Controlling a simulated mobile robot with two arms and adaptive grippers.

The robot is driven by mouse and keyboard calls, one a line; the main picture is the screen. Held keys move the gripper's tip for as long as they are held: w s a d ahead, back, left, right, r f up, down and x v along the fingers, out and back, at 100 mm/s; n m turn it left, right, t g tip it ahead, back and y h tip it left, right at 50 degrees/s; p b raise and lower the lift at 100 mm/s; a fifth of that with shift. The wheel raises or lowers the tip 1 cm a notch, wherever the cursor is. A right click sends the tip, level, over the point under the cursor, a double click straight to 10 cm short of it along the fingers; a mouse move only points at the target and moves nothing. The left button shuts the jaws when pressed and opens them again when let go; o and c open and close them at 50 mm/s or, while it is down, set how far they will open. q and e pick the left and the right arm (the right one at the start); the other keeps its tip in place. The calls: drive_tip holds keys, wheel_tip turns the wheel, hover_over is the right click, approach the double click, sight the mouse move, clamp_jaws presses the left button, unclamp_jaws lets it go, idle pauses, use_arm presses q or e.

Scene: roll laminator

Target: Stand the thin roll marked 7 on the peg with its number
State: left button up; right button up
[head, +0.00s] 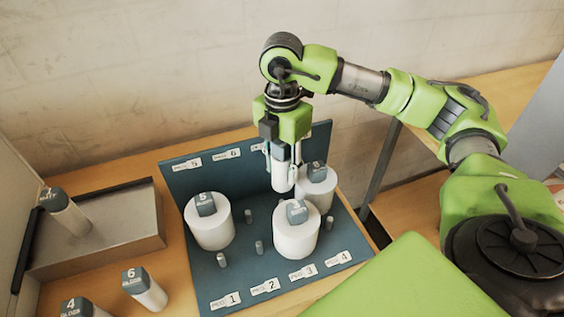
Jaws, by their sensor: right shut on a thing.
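My right gripper (280,150) points straight down over the back of the blue pegboard (193,184). It is shut on a thin white roll (280,176), which hangs upright. The roll's number is hidden by the gripper. Back-row labels 5 (188,164) and 6 (227,153) show on the board's upright back. A further label to their right is mostly covered by the gripper. The roll's lower end is close to the thick rolls at right; I cannot tell whether it is over or around a peg. My left gripper is not in view.
Thick white rolls stand on the board: one marked 5 (211,229), one at front right (296,238), one behind it (318,190). Several short bare pegs (259,247) show between them.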

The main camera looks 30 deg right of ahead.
sight(282, 201)
wheel_tip(282, 201, down, 4)
drive_tip(key=shift+a+r+b, duration=0.1)
drive_tip(key=shift+b, duration=0.95)
wheel_tip(282, 201, down, 3)
drive_tip(key=shift+f+b, duration=0.1)
drive_tip(key=shift+b, duration=1)
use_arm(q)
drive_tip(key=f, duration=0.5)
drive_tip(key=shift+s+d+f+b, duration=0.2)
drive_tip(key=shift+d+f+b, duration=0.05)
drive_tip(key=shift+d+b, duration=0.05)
use_arm(e)
drive_tip(key=shift+f, duration=0.35)
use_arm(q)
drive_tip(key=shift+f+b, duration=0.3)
use_arm(e)
drive_tip(key=shift+f, duration=0.2)
use_arm(q)
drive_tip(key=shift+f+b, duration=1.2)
drive_tip(key=shift+b, duration=0.05)
use_arm(e)
drive_tip(key=shift+f, duration=1.35)
